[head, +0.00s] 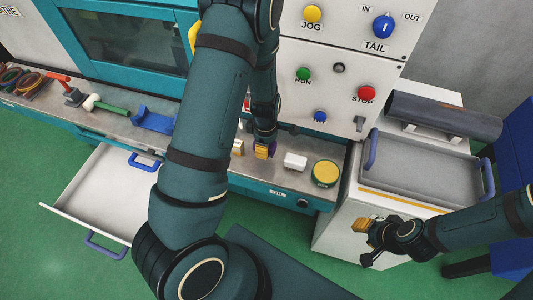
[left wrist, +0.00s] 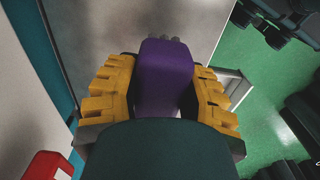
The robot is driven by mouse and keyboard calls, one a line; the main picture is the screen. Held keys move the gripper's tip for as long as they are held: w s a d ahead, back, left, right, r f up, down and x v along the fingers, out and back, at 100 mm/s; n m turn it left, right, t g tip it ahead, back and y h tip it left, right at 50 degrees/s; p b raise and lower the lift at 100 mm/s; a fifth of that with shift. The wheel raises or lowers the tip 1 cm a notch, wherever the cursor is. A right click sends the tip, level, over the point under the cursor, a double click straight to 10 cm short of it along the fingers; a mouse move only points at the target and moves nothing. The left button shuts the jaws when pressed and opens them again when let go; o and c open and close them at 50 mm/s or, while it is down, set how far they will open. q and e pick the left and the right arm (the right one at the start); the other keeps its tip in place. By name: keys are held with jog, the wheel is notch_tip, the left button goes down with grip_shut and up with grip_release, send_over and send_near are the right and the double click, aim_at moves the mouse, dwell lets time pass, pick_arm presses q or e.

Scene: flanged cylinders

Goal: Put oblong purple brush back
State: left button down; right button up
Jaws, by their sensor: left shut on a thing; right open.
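The purple brush (left wrist: 165,70) is an oblong block with grey bristles showing at its far end in the left wrist view. My left gripper (left wrist: 160,90) is shut on it, with yellow ribbed fingers on either side. In the head view a little of the purple brush (head: 272,147) shows beside my left gripper (head: 263,150), over the grey bench ledge (head: 225,146); the arm hides much of this area. I cannot tell whether the brush touches the ledge. My right gripper (head: 366,226) is open and empty in front of the white cabinet at the right.
A white block (head: 295,161) and a yellow round tin (head: 326,173) stand right of the left gripper. An open white drawer (head: 110,190) juts out at left. Several tools, including a blue holder (head: 152,119), lie on the ledge. A grey tray (head: 420,172) tops the right cabinet.

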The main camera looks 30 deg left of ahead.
pick_arm(q)
notch_tip(320, 180, down, 4)
jog(key=shift+f, duration=0.2)
jog(key=shift+w, duration=0.15)
jog(key=shift+f+b, duration=0.1)
jog(key=shift+b, duration=0.25)
jog(key=c, duration=0.6)
grip_release()
